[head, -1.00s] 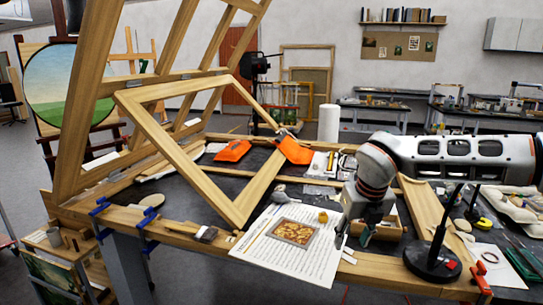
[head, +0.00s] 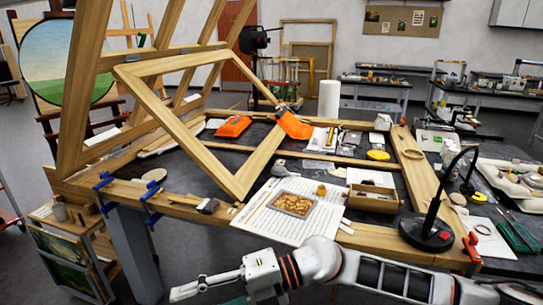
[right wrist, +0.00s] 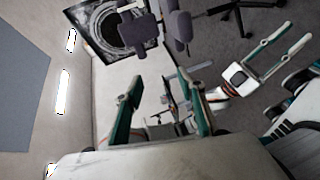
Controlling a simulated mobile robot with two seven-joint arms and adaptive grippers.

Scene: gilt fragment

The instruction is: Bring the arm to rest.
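My right arm comes in from the right along the bottom of the head view, in front of the bench and below its front rail. Its gripper (head: 185,295) points left, with one long finger clear and a green pad partly cut by the frame edge. In the right wrist view my right gripper's two green-padded fingers (right wrist: 160,78) stand wide apart with nothing between them. My left gripper (right wrist: 298,32) shows at the right of that view, its fingers apart and empty; it is not in the head view.
On the bench, a gilt ornamented panel (head: 293,203) lies on a printed sheet (head: 262,222), beside a small wooden tray (head: 372,204). Floor shows before the bench.

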